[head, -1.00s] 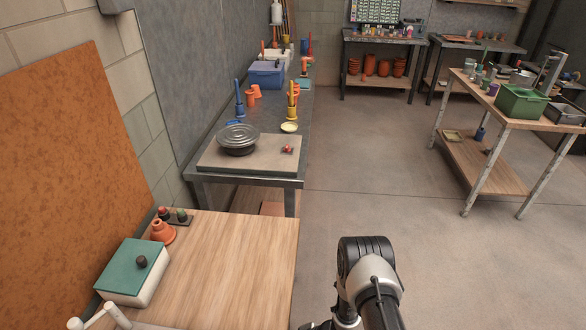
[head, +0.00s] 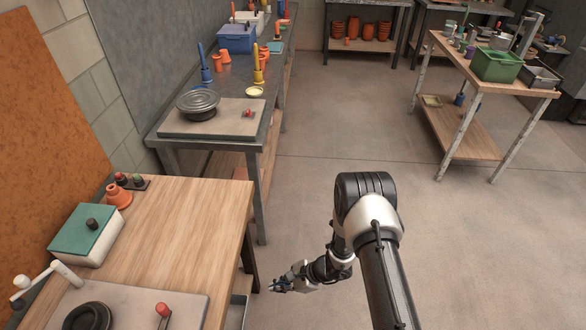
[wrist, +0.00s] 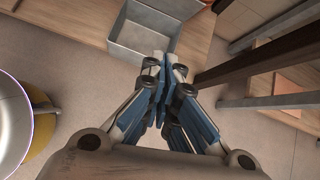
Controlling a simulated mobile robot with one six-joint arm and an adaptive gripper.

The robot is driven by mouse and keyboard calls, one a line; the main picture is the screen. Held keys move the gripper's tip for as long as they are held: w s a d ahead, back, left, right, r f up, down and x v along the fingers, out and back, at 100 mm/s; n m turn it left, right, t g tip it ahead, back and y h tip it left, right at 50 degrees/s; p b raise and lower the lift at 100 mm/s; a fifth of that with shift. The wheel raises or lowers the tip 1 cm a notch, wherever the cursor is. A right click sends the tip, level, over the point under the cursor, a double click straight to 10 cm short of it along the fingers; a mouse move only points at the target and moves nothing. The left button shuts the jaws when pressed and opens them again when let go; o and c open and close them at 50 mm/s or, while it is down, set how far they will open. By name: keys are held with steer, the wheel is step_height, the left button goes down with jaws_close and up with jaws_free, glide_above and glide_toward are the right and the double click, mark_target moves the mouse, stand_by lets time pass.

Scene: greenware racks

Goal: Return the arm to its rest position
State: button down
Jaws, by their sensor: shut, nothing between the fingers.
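My gripper (head: 279,286) is at the end of my folded arm, low over the floor and just right of the near wooden table (head: 190,225) in the head view. In the wrist view my gripper (wrist: 165,62) has its blue-sided fingers together, with nothing between them. Its tips point toward a grey metal tray (wrist: 145,40) on a wooden shelf. I cannot tell how far the tips are from the tray.
A green-lidded box (head: 84,235) and an orange pot (head: 118,196) stand on the near table. A grey workbench (head: 185,146) is behind it. A cart with a green bin (head: 497,64) stands at right. The floor (head: 340,135) between is clear. A round white-rimmed object (wrist: 15,125) is at left in the wrist view.

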step_height(320, 180, up, 32)
steer(key=d+r+n+h, duration=0.1)
steer(key=d+n, duration=0.2)
steer(key=n, duration=0.6)
steer(key=s+d+r+n+h, duration=0.4)
steer(key=s+r, duration=0.3)
steer(key=r, duration=0.4)
steer(key=s+d+r+n+t+h, duration=0.2)
steer(key=s+d+r, duration=0.1)
steer(key=s+d, duration=0.3)
steer(key=s+d+r+n+t+h, duration=0.1)
steer(key=s+d+r+t, duration=0.1)
steer(key=s+d, duration=0.4)
steer(key=shift+s+r+n+h, duration=0.3)
steer(key=shift+r+n+h, duration=0.1)
steer(key=shift+r, duration=0.45)
